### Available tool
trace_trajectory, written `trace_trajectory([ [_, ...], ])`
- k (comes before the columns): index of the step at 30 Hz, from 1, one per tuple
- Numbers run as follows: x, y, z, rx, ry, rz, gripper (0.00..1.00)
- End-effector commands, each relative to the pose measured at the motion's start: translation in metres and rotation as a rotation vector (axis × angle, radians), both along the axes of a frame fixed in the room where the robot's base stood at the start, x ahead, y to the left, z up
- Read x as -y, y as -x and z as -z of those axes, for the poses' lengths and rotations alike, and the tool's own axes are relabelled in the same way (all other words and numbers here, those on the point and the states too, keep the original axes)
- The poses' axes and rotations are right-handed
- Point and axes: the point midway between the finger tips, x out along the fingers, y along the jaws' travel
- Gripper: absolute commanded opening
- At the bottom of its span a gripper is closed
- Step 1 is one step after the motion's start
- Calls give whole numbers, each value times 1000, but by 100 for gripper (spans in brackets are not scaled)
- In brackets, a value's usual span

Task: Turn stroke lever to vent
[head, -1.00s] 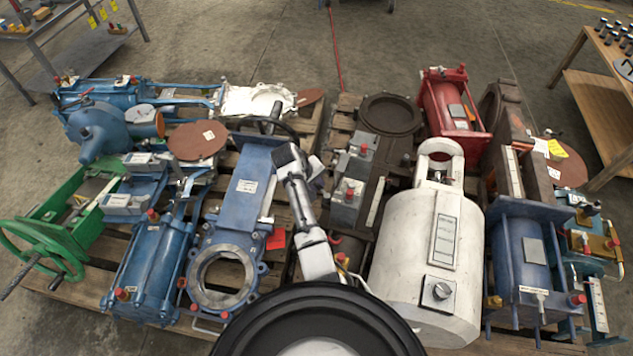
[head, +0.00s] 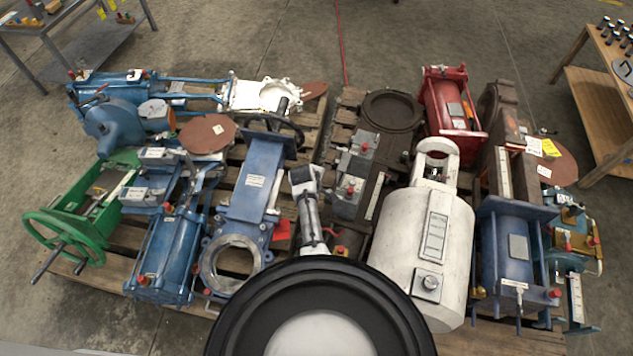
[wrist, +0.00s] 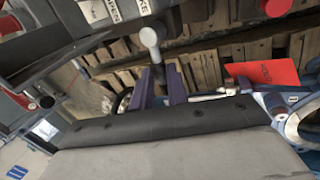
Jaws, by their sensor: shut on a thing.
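In the wrist view a white lever with a rounded knob (wrist: 150,37) stands below a dark plate with white lettered labels (wrist: 95,10); the lettering is only partly legible. My gripper (wrist: 161,68) shows as two narrow purple-blue fingers beyond the grey hand body, and it is shut on the lever's stem just below the knob. The lower stem is hidden behind the fingers and hand. In the head view my white arm reaches over the pallets; I cannot make out the fingers or lever there.
A red tag (wrist: 265,73) lies on the pallet slats beside a blue valve flange (wrist: 300,125). In the head view a blue gate valve (head: 255,185) lies left of my arm and a white cylinder (head: 420,245) right. A green handwheel (head: 65,235) stands far left. Grey floor surrounds the pallets.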

Motion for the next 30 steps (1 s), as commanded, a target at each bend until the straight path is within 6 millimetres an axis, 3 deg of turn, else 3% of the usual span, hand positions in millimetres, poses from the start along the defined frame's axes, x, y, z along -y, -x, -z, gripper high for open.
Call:
trace_trajectory([
  [16, -2, 1, 0, 2, -2, -34, 0],
  [17, -2, 1, 0, 2, -2, -34, 17],
  [21, -1, 1, 0, 1, -1, -34, 36],
  [30, -1, 1, -1, 1, -1, -32, 38],
])
